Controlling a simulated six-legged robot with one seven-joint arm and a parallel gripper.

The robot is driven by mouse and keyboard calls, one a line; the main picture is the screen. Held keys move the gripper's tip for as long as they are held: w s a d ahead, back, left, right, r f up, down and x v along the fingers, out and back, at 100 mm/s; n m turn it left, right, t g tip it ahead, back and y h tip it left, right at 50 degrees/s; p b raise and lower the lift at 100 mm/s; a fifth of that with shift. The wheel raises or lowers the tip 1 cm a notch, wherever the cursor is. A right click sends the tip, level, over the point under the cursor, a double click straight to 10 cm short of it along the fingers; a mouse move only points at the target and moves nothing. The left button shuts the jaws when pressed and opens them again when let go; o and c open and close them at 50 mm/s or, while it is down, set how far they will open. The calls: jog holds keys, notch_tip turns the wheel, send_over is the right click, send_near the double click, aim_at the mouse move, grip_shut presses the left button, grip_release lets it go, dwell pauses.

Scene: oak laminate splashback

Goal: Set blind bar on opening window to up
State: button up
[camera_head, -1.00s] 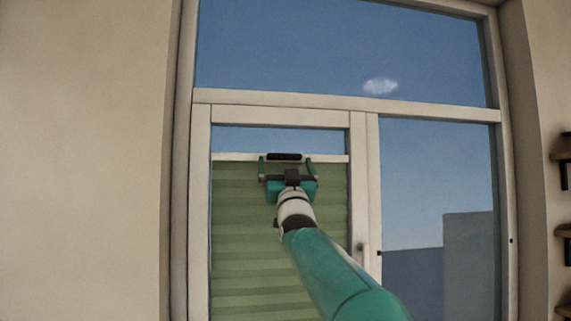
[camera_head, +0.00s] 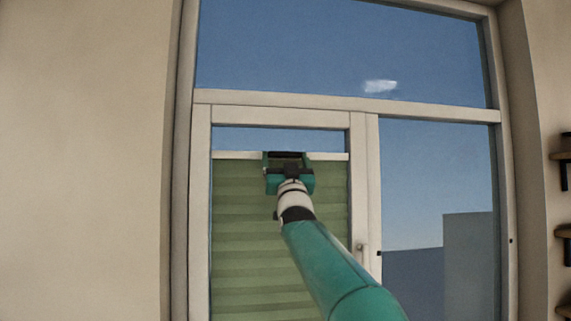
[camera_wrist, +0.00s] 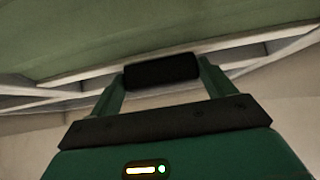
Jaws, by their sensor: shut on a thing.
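The opening window (camera_head: 358,200) is the left lower sash, with a green pleated blind (camera_head: 240,230) inside its frame. The pale blind bar (camera_head: 237,155) runs level along the blind's top edge, a little below the sash's top rail, with a strip of sky above it. My gripper (camera_head: 286,156) is at the middle of the bar, shut on its black handle. In the wrist view, the black handle (camera_wrist: 162,71) sits between the two green fingers, with the pale bar behind it and the green blind above. The fingers hide the ends of the handle in the head view.
A window handle (camera_head: 361,252) is on the sash's right stile. A fixed pane (camera_head: 435,180) lies to the right and a wide pane above. Wall shelves (camera_head: 563,195) are at the far right. Bare wall (camera_head: 85,160) is on the left.

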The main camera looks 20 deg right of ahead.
notch_tip(320, 180, up, 4)
jog(key=shift+f, duration=0.1)
jog(key=shift+s+r, duration=0.1)
jog(key=shift+r, duration=0.25)
jog(key=o, duration=1.3)
jog(key=shift+f, duration=0.2)
jog(key=v, duration=1.3)
jog(key=shift+s+f, duration=0.15)
jog(key=shift+s, duration=0.15)
